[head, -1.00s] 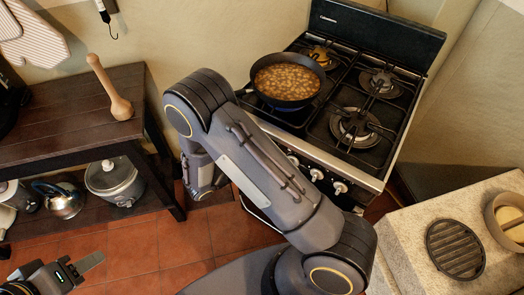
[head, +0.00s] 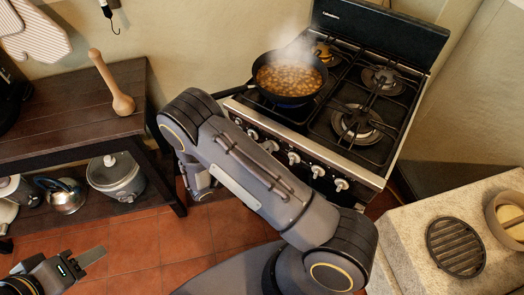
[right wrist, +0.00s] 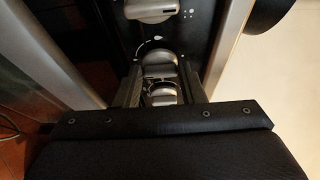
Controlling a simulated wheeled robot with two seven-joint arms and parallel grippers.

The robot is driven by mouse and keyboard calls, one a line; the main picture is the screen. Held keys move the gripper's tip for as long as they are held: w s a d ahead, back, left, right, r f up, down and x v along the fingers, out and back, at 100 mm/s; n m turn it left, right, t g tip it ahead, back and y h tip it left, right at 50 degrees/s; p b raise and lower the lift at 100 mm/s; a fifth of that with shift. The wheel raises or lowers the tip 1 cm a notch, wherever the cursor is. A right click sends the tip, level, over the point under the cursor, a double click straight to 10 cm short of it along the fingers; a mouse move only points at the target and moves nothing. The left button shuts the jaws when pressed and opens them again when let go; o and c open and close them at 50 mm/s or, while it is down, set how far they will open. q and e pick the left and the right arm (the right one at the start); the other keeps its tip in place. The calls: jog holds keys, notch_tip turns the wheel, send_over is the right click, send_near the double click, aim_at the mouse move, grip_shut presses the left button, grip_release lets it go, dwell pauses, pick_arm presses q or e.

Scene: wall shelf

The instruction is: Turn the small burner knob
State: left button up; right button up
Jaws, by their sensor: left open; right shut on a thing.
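The black stove (head: 361,160) has a row of silver knobs on its front panel, including one (head: 293,158) in the middle and one (head: 341,184) at the right end. In the right wrist view, my right gripper (right wrist: 162,90) is shut on a silver knob (right wrist: 159,70), with a finger on each side of it. Another knob (right wrist: 152,10) is just above it in that view. In the head view my right arm hides the right gripper and the held knob. My left gripper (head: 58,262) is open and empty at the lower left, away from the stove.
A black pan (head: 287,99) of beans sits steaming on the front left burner. A wooden table (head: 70,110) with a pestle (head: 109,80) stands left of the stove.

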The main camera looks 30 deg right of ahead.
dwell(0.4)
jog(key=o, duration=1)
jog(key=a+b, duration=0.1)
jog(key=a, duration=0.6)
jog(key=shift+s+a+b, duration=0.3)
jog(key=shift+a+b, duration=0.1)
